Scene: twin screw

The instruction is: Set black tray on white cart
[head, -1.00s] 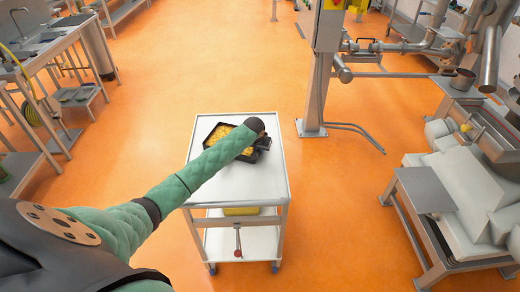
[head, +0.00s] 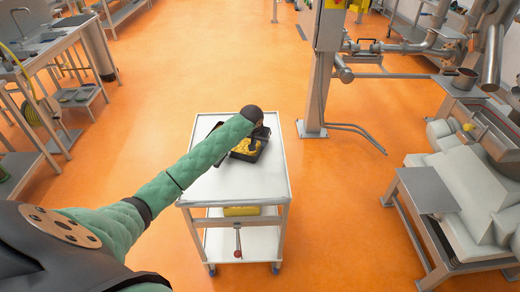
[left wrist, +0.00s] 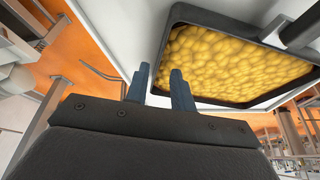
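The black tray (head: 261,155), filled with yellow pieces, rests on the top shelf of the white cart (head: 232,188). My left arm hides part of the tray in the head view. My left gripper (head: 254,145) is over the tray, pointing down. In the left wrist view the gripper's two fingers (left wrist: 159,80) are apart, near one side rim of the black tray (left wrist: 165,50). One finger overlaps the tray's inside and the other is outside it. Nothing is seen clamped between them; whether they touch the rim cannot be told. My right gripper is not in view.
A yellow item (head: 241,211) lies on the cart's lower level. A grey post (head: 317,95) stands behind the cart to the right. Steel machinery (head: 455,195) fills the right side and a sink table (head: 45,60) the left. Orange floor is clear around the cart.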

